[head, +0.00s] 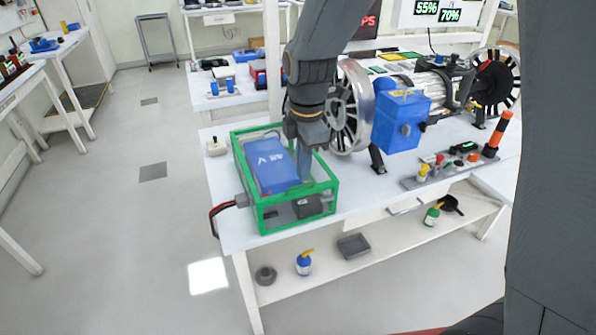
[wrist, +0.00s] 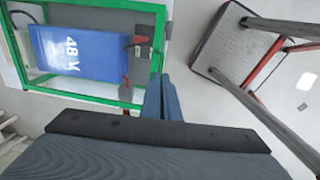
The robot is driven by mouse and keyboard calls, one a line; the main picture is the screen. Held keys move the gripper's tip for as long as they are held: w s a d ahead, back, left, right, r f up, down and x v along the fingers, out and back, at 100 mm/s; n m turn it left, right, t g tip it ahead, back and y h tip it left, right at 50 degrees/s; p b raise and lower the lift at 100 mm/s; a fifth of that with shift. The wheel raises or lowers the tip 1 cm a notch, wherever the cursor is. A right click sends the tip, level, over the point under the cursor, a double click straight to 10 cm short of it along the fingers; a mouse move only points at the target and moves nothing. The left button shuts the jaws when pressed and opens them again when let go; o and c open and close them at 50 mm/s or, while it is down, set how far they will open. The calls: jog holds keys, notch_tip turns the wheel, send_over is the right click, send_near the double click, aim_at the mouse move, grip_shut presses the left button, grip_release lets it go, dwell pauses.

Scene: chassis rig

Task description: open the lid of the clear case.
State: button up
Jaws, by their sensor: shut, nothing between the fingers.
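The clear case (head: 336,187) has a green frame and see-through panels, and stands at the left front corner of the white bench. A blue battery (head: 270,165) lies inside it, marked "48 V" in the wrist view (wrist: 80,52). The lid appears down on the case; its clear panel is hard to make out. My gripper (head: 304,178) is shut and empty, pointing down at the case's right side. In the wrist view, the fingers (wrist: 162,88) are right beside a corner of the green frame (wrist: 158,50). I cannot tell whether they touch it.
A spoked wheel (head: 350,105) and a blue box (head: 402,118) on the motor rig stand close to the right of my arm. A small switch box (head: 216,147) sits left of the case. A control panel (head: 440,170) is at the right. The floor at left is clear.

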jog(key=o, duration=0.3)
jog(key=shift+d+f, duration=0.1)
jog(key=shift+d, duration=0.05)
jog(key=shift+o, duration=0.9)
jog(key=shift+a, duration=0.3)
notch_tip(320, 180, up, 8)
jog(key=b, duration=0.1)
jog(key=shift+s, duration=0.35)
jog(key=shift+d+f, duration=0.15)
